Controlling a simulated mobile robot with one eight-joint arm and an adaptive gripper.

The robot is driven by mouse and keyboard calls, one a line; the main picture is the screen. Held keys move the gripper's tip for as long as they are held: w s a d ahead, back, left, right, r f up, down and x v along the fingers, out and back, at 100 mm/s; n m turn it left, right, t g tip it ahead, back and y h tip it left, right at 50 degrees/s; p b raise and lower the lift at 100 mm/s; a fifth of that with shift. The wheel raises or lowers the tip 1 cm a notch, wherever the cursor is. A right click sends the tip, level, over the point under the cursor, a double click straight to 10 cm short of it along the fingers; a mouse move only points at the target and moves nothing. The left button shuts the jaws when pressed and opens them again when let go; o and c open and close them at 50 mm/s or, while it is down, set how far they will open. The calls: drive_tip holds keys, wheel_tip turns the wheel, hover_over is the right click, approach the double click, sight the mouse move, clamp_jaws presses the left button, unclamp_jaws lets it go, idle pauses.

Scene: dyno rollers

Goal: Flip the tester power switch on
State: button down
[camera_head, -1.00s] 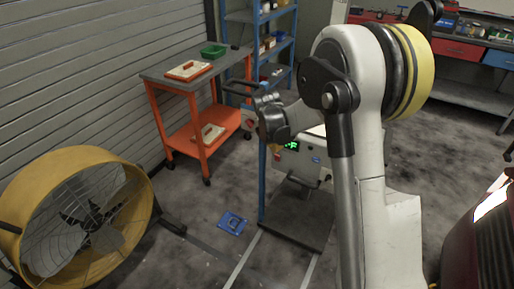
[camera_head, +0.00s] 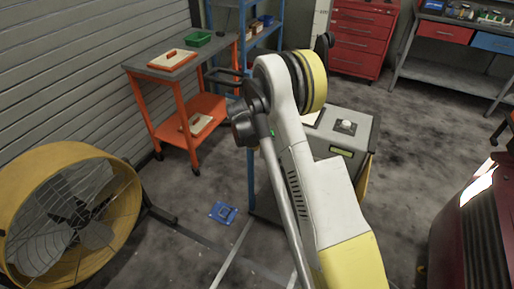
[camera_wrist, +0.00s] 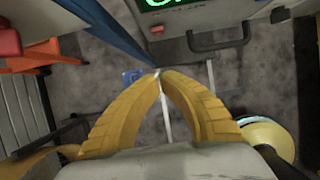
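The tester is a grey box (camera_head: 355,152) on a stand, right of my arm in the head view. A round pale knob sits on its top; my arm hides its left part. I cannot tell which part is the power switch. My gripper (camera_wrist: 159,74) has its yellow fingertips together, empty, below the panel in the picture. It is not clear in the head view.
A yellow fan (camera_head: 70,215) stands at the left. An orange cart (camera_head: 178,85) and blue shelf are behind. A blue floor item (camera_head: 223,213) lies near the stand. A dark red vehicle (camera_head: 480,225) is at the right. Open floor lies between tester and vehicle.

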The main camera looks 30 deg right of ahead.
sight(261, 148)
drive_tip(key=shift+w+d+f+b, duration=0.75)
drive_tip(key=shift+d+f+b, duration=0.2)
drive_tip(key=shift+f, duration=0.35)
drive_tip(key=shift+w+d+f+b, duration=0.85)
drive_tip(key=shift+d+f, duration=0.15)
drive_tip(key=shift+f, duration=0.35)
drive_tip(key=shift+w+d+f+b, duration=0.7)
drive_tip(key=shift+d+f+b, duration=0.25)
drive_tip(key=shift+f, duration=0.35)
